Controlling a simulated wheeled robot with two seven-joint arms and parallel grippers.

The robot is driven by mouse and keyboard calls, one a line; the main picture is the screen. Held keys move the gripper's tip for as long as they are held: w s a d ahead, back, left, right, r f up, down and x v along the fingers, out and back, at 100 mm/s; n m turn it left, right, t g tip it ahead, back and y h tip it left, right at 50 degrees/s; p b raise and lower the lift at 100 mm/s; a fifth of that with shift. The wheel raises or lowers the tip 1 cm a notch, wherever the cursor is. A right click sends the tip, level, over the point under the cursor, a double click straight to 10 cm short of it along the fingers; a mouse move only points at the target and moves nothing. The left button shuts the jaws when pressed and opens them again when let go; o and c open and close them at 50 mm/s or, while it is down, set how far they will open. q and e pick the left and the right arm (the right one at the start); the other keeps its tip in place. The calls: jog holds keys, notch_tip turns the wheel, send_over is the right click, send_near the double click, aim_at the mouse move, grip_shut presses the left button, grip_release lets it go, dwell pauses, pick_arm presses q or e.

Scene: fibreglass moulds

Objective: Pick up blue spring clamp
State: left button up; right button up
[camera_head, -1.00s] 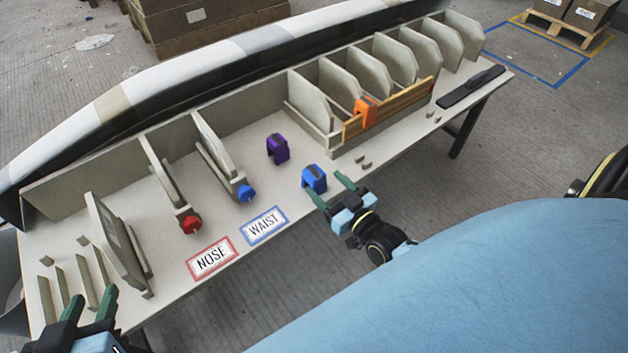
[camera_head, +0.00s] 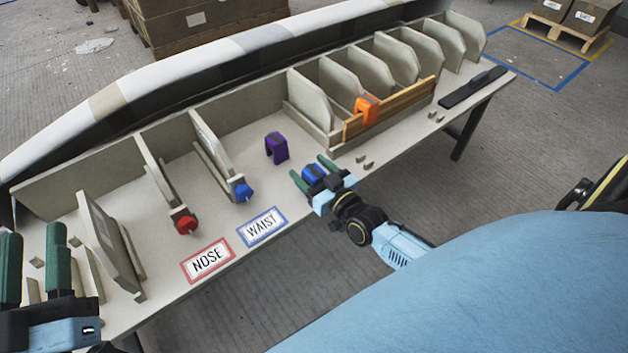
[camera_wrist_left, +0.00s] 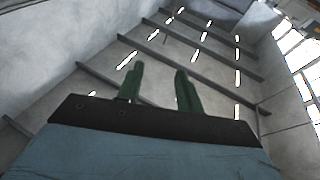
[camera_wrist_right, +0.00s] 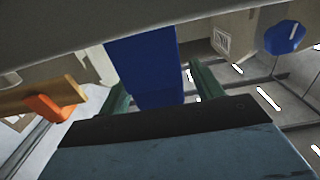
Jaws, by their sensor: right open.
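The blue spring clamp (camera_head: 313,174) stands on the table near its front edge, to the right of the WAIST label. My right gripper (camera_head: 311,172) is open with its green fingers on either side of the clamp. In the right wrist view the blue clamp (camera_wrist_right: 145,70) fills the space between the open fingers; whether they touch it is unclear. My left gripper (camera_head: 33,262) is open and empty at the left end of the table. The left wrist view shows its two fingers apart (camera_wrist_left: 158,85) with nothing between them.
A purple clamp (camera_head: 276,148) stands behind the blue one. An orange clamp (camera_head: 367,108) grips a wooden strip at the slotted rack. Red (camera_head: 186,225) and blue (camera_head: 243,192) clamp ends sit on the upright panels. Small pegs (camera_head: 365,162) lie right of my right gripper.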

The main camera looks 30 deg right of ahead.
jog(key=shift+w, duration=0.55)
pick_arm(q)
jog(key=shift+s+d+r+t, duration=0.1)
jog(key=shift+s+r+t, duration=0.2)
jog(key=shift+r+t, duration=0.5)
pick_arm(e)
jog(key=c, duration=1.1)
pick_arm(q)
jog(key=shift+r, duration=0.1)
